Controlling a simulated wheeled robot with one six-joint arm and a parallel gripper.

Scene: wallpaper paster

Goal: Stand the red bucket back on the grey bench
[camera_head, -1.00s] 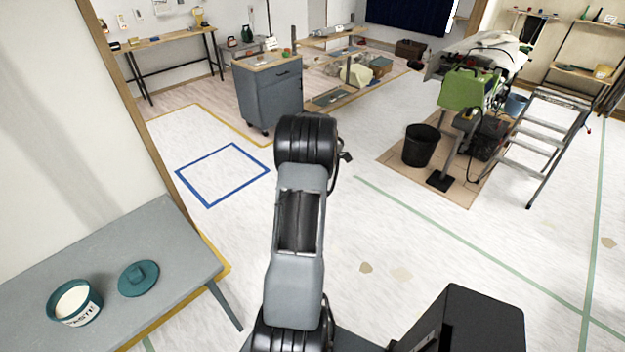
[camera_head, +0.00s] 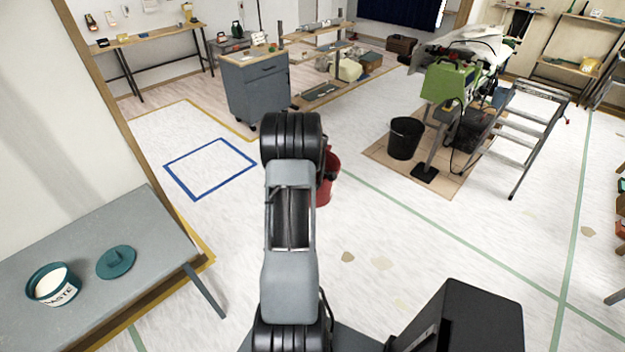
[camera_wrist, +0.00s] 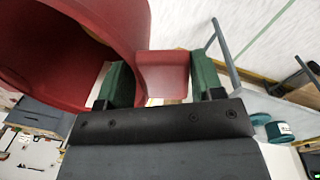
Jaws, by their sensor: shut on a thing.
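The red bucket (camera_head: 328,182) shows partly from behind my arm in the head view, over the floor. In the wrist view the red bucket (camera_wrist: 95,30) fills the upper left, tilted, with its dark open mouth toward the left. My gripper (camera_wrist: 163,78) has its green fingers on either side of a red block-like part of the bucket and is shut on it. In the head view my gripper is hidden behind the arm. The grey bench (camera_head: 150,232) stands at the lower left, apart from the bucket. It also shows in the wrist view (camera_wrist: 255,98).
A teal paste tub (camera_head: 50,291) and its teal lid (camera_head: 116,262) sit on the bench. Bare bench top lies behind them. A black bin (camera_head: 404,138), a green machine (camera_head: 450,82) and a stepladder (camera_head: 518,130) stand at right. The floor around a blue-taped rectangle (camera_head: 210,143) is clear.

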